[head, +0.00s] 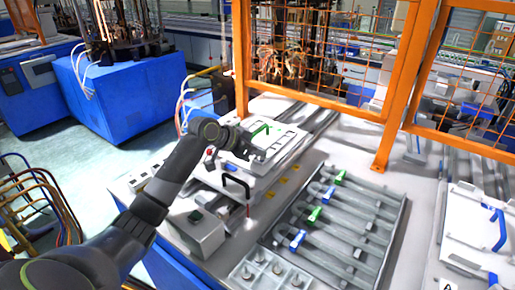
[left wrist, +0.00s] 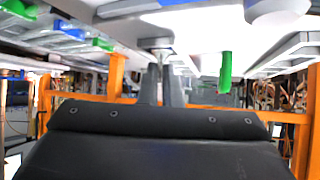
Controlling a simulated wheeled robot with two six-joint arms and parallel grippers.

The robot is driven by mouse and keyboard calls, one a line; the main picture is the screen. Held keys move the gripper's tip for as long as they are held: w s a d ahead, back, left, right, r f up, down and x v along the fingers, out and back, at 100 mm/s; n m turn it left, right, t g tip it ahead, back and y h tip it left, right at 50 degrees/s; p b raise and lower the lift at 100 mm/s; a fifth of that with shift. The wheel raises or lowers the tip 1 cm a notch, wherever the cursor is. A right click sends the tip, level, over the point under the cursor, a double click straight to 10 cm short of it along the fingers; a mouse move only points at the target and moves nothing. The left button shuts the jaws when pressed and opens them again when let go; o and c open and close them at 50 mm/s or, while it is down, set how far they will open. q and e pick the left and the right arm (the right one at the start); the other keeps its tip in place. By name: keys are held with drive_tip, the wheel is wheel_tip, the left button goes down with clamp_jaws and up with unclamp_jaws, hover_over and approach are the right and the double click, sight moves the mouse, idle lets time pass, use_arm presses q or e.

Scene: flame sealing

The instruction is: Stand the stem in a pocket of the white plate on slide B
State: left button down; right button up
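The white plate (head: 285,137) with the green handle (head: 260,129) lies on the slide at the back middle of the bench. I take it for slide B; no letter is readable there. My left gripper (head: 257,154) is at the plate's near-left side. In the left wrist view, which looks upside down, its fingers (left wrist: 163,84) are close together around a small grey stem (left wrist: 156,44) with a wide flared end. The flare is against or very near the white surface; I cannot tell whether it sits in a pocket. My right gripper is not in view.
A tray (head: 249,254) with several grey stems stands at the front. A metal rack (head: 335,232) of long tubes with coloured clips lies right of it. A black handle (head: 236,183) and grey box (head: 199,234) are close by. An orange fence (head: 383,150) stands behind.

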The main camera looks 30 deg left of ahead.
use_arm(q)
drive_tip(key=shift+f, duration=0.1)
drive_tip(key=c, duration=2)
unclamp_jaws()
drive_tip(key=shift+c, duration=0.2)
drive_tip(key=o, duration=0.4)
drive_tip(key=shift+r, duration=0.2)
drive_tip(key=shift+s+a+r, duration=0.1)
drive_tip(key=shift+s+a, duration=0.1)
drive_tip(key=b+v, duration=0.2)
drive_tip(key=v, duration=0.7)
drive_tip(key=shift+s+a+r, duration=0.15)
drive_tip(key=shift+b+v, duration=0.3)
drive_tip(key=shift+v, duration=0.6)
